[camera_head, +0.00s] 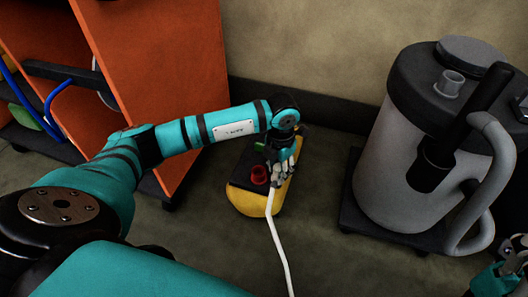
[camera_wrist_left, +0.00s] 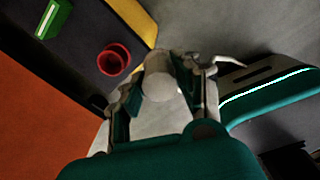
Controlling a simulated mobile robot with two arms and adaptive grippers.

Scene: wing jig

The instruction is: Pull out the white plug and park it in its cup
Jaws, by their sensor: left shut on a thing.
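A yellow box (camera_head: 243,201) with a dark top stands on the floor. A red cup (camera_head: 259,175) sits on the dark top; it also shows in the left wrist view (camera_wrist_left: 113,60), open and with nothing seen in it. My left gripper (camera_head: 283,163) is beside the cup, at the box's right side. It is shut on the white plug (camera_wrist_left: 159,78), whose rounded end shows between the fingers. A white cable (camera_head: 276,242) runs down from the gripper across the floor. I cannot tell whether the plug touches the box. My right gripper (camera_head: 515,258) is partly in view at the right edge.
An orange cabinet (camera_head: 165,70) with blue hoses (camera_head: 45,115) stands at the left. A large grey canister (camera_head: 385,165) with a thick hose (camera_head: 485,205) stands on a dark base at the right. A green piece (camera_wrist_left: 53,18) lies on the dark top beyond the cup.

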